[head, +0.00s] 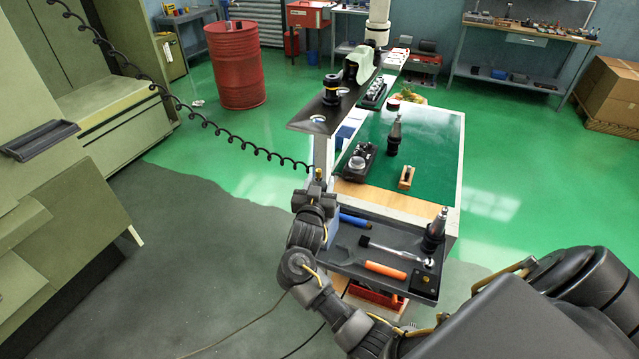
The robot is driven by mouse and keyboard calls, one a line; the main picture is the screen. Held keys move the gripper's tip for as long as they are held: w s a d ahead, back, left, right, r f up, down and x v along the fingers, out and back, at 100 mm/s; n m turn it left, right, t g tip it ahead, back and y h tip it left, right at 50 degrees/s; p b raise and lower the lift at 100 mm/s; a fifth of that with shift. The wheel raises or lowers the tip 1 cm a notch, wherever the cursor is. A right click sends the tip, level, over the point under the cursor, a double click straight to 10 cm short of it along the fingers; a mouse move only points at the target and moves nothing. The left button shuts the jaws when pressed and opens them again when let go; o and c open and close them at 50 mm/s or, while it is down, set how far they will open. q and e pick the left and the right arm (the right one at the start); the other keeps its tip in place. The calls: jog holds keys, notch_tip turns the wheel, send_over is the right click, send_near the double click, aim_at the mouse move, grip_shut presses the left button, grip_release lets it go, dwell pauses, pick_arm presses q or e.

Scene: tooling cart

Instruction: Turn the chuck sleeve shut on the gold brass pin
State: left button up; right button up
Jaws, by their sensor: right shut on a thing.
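The gold brass pin (318,173) shows as a small upright gold tip at the left edge of the cart. My right gripper (317,192) is just below it, shut around what appears to be the chuck sleeve. The fingers hide nearly all of the sleeve, and I cannot tell how tightly it sits around the pin. My right arm reaches up to it from the bottom of the view. My left gripper is not in view.
The grey tray (343,262) holds an orange-handled tool (385,270), a ratchet (395,251) and a black tool holder (434,232). Behind it, a green mat (435,150) carries another holder (394,138). A dark shelf (310,117) overhangs at left. A coiled cord (235,140) hangs nearby.

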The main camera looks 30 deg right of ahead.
jog(key=o, duration=1)
